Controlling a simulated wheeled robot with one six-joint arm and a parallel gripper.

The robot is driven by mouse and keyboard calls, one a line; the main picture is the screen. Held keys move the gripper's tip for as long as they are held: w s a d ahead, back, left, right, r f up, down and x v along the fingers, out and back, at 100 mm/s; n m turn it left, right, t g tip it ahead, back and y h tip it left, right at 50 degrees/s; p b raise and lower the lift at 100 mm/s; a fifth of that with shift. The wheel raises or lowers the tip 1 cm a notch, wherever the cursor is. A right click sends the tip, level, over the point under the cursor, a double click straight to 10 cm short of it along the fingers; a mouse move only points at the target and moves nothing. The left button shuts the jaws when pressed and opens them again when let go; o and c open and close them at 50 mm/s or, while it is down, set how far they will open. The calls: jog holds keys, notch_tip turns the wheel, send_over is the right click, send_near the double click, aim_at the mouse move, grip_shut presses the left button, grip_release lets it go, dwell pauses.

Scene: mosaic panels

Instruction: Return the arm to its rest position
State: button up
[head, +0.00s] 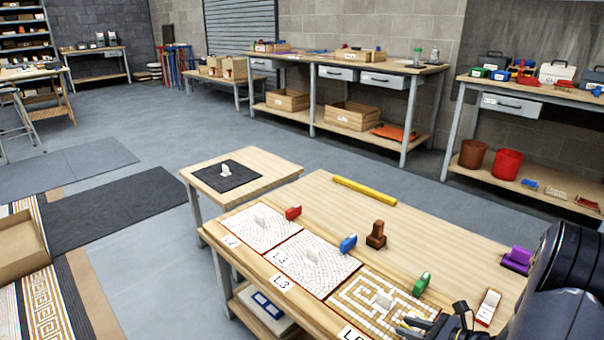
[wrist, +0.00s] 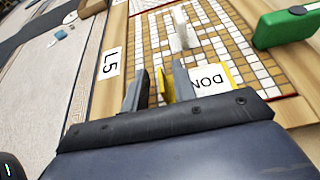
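My gripper (head: 428,324) is low over the near edge of the bench, beside the mosaic panel (head: 350,301) labelled L5. In the wrist view its two grey fingers (wrist: 159,88) stand apart with a gap between them. A white tag with yellow edges (wrist: 208,79), reading "DON" as far as it shows, lies at the panel's near side, partly behind the right finger. A yellow bit of it shows in the gap. I see no object clamped. My dark arm fills the lower right of the head view.
On the bench are a green block (head: 422,284), a blue block (head: 348,243), a red block (head: 293,212), a brown stamp-like piece (head: 376,235), a purple piece (head: 517,259) and a yellow bar (head: 364,191). The bench's middle is clear. A small side table (head: 270,178) stands beyond.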

jog(key=x, duration=0.3)
jog(key=shift+a+f+b, duration=0.1)
jog(key=shift+f+b, duration=0.15)
jog(key=shift+b, duration=0.15)
notch_tip(320, 180, up, 3)
jog(key=shift+f+p, duration=0.1)
jog(key=shift+p, duration=0.65)
jog(key=shift+s+r, duration=0.1)
jog(key=shift+r, duration=0.6)
